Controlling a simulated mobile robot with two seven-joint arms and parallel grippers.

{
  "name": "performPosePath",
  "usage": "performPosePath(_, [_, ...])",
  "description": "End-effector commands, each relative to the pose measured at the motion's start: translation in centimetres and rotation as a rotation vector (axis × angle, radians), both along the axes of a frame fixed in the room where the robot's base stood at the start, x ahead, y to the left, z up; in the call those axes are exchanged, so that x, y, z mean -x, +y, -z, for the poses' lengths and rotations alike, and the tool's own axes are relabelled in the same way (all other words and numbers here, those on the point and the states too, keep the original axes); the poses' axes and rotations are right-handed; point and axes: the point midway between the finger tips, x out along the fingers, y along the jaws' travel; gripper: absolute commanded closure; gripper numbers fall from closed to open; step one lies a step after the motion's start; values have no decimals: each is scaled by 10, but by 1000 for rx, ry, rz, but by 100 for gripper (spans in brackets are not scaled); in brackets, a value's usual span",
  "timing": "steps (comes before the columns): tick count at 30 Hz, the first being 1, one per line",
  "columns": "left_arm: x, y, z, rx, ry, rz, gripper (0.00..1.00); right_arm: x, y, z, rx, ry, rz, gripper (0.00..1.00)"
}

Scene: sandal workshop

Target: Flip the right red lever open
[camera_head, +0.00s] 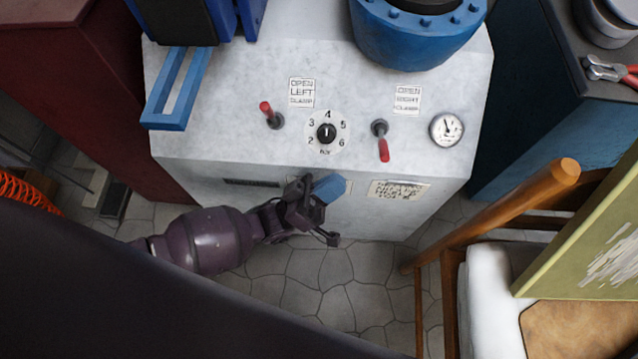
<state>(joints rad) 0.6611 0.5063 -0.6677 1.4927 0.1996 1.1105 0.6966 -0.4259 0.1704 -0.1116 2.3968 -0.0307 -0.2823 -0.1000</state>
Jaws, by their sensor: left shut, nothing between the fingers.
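The right red lever (383,148) is on the top of the grey machine (215,130), below the "OPEN RIGHT CLAMP" label (407,100). Its red tip points down in the picture, toward the machine's front edge. The left red lever (268,110) stands below the "OPEN LEFT CLAMP" label (301,92), with its tip pointing up and slightly left. My left gripper (328,188) is shut and empty in front of the machine's front face, below and left of the right lever and apart from it. My right gripper is out of view.
A numbered dial (326,133) sits between the levers, and a round gauge (447,127) is right of the right lever. A blue cylinder (415,35) rises behind. A wooden chair (490,215) with a panel stands at the right. Tiled floor (340,285) shows below.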

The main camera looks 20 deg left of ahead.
Motion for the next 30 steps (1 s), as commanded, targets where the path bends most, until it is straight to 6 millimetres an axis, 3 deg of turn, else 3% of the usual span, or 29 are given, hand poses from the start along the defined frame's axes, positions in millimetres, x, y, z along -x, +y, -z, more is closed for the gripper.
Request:
performPosePath(6, [-18,-24,-26,3,-3,1,100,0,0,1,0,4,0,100])
performPosePath(13, [-32,-41,-43,2,-1,0,100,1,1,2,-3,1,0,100])
performPosePath(30, [-37,-48,-51,1,1,0,100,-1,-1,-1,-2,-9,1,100])
